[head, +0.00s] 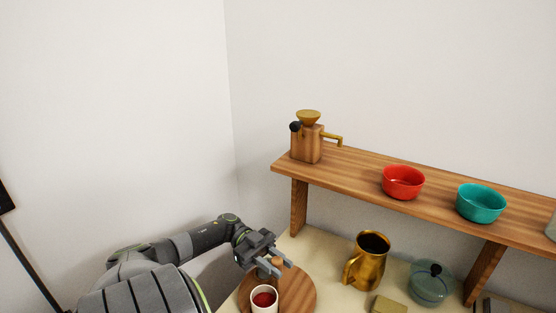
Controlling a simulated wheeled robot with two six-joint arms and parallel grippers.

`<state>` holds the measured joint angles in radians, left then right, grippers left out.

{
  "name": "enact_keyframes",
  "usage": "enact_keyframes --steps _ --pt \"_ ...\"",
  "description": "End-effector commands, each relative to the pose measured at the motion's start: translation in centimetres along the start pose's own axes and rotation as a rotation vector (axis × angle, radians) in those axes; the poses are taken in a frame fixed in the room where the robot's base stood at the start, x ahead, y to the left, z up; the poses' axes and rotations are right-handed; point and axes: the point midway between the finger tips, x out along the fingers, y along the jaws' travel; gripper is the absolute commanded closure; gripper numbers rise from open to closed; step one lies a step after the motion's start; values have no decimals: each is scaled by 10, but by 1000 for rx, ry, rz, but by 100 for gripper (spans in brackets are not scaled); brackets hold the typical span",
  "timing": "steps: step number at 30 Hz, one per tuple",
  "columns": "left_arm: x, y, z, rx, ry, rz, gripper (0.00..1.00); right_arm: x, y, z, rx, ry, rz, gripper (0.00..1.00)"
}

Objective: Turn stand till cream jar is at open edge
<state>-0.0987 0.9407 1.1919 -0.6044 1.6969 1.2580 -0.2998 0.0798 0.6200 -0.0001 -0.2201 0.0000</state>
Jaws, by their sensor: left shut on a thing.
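The round wooden stand (298,292) is on the counter at the bottom of the head view, its near part cut off by the frame. A white cup or jar (264,300) with dark red contents is on its near left part. My left gripper (279,265) is over the far part of the stand, shut on a small wooden knob (277,261) that shows between its fingers. The gripper hides part of the stand behind the white cup. I cannot make out a jar that is clearly the cream jar. My right gripper is out of view.
A brass jug (367,261) stands right of the stand, with a small yellowish block (388,305) and a lidded grey-green pot (431,284) further right. A wooden shelf (350,170) above carries a coffee grinder (307,142), a red bowl (403,183) and a teal bowl (481,204).

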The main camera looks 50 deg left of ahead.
Motion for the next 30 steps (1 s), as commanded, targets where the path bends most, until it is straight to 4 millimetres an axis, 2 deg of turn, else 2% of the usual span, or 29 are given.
enact_keyframes --steps 2,3,8,16,20,23,30 --pt "0 0 1 -1 -1 0 100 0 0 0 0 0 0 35" --pt "0 0 1 -1 -1 0 71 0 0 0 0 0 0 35" --pt "0 0 1 -1 -1 -1 52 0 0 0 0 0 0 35" --pt "-1 0 1 0 0 -1 52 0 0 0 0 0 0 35" --pt "-10 0 3 -1 -3 -1 52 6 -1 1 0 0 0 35" --pt "-26 -1 4 -1 -4 -3 52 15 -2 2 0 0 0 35" --pt "-78 -1 6 0 -3 -5 52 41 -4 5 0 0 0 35"
